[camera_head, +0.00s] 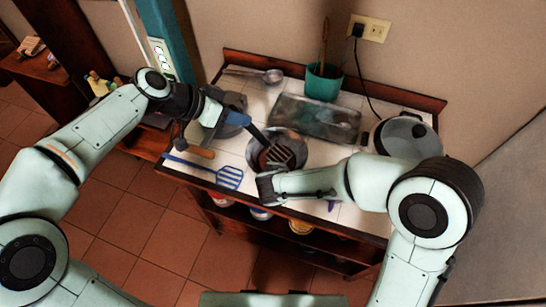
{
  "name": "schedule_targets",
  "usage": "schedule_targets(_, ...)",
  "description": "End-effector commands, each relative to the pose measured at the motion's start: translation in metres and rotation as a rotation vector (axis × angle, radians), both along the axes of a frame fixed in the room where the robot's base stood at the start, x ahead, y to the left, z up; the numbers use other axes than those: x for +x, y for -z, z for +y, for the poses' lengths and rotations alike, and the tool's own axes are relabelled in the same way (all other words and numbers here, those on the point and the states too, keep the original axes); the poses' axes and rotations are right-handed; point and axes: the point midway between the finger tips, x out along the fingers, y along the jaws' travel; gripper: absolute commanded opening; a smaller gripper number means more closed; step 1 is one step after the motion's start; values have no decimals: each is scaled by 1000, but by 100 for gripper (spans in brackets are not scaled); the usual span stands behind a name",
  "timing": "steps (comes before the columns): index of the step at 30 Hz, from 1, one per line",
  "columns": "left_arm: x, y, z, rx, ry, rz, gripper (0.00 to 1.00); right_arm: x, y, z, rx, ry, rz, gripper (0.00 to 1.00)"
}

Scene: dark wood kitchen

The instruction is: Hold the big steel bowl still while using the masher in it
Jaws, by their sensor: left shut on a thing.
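The steel bowl (291,136) stands on the white counter, with something dark reddish inside. The masher (258,135) slants down into the bowl, its dark handle up to the left and its slotted head inside the bowl. My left gripper (238,118) is shut on the masher's handle, above the bowl's left side. My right gripper (268,186) is at the bowl's front rim. Its fingers are too small and hidden to show whether they grip the rim.
A blue slotted turner (228,177) lies at the front left. A grey tray (315,118) and a green pot (323,84) are behind the bowl. A large lidded pot (403,133) is at the right. A ladle (270,76) lies at the back left.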

Motion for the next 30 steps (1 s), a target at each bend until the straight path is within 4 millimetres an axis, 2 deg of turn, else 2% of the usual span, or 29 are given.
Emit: schedule_targets(30, 0, 31, 0, 0, 0, 2, 0, 0, 0, 0, 0, 0, -1, 0)
